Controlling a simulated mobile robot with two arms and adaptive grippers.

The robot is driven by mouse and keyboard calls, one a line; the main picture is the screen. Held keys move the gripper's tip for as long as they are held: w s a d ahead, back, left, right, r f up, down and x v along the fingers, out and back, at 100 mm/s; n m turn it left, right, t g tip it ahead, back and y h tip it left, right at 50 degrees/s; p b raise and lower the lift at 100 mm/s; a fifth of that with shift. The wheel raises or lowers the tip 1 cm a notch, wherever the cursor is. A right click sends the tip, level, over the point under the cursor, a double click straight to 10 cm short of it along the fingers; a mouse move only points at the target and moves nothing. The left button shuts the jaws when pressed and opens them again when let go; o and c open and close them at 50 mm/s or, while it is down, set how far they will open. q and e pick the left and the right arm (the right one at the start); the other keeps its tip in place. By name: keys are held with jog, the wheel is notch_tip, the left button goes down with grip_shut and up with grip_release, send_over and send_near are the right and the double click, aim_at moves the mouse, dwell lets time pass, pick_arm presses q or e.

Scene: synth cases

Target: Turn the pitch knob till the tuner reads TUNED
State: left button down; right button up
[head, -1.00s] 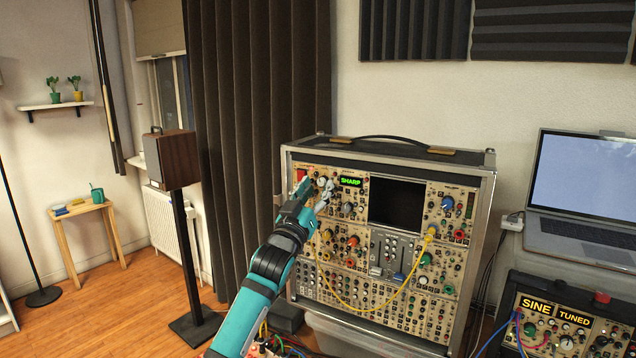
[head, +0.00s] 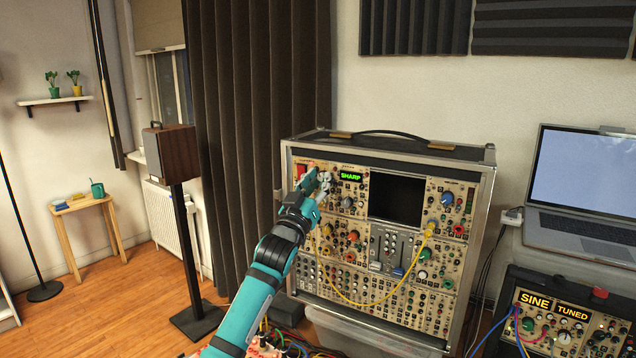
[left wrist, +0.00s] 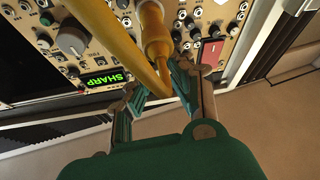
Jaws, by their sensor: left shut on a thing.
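The tuner display (head: 351,177) on the large synth case reads SHARP in green. In the left wrist view the same display (left wrist: 106,78) appears upside down. My right gripper is not in view.
The yellow cable (head: 372,304) loops down across the panel close to my left arm. A red button (left wrist: 212,51) sits beside the grip. A smaller case (head: 560,335) at lower right shows SINE and TUNED. A laptop (head: 585,180) stands behind it.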

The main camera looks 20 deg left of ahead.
pick_arm(q)
jog(key=n, duration=0.1)
jog(key=n+y, duration=0.1)
jog(key=n+y+p, duration=0.1)
jog(key=n, duration=0.1)
jog(key=shift+d+r, duration=0.15)
jog(key=shift+r, duration=0.1)
jog(key=shift+n+y+p, duration=0.4)
jog(key=shift+n+y, duration=0.2)
jog(key=shift+n, duration=0.3)
jog(key=shift+f+n+g, duration=0.15)
jog(key=shift+n+g, duration=0.15)
jog(key=c, duration=1.2)
grip_release()
jog(key=shift+s, duration=0.1)
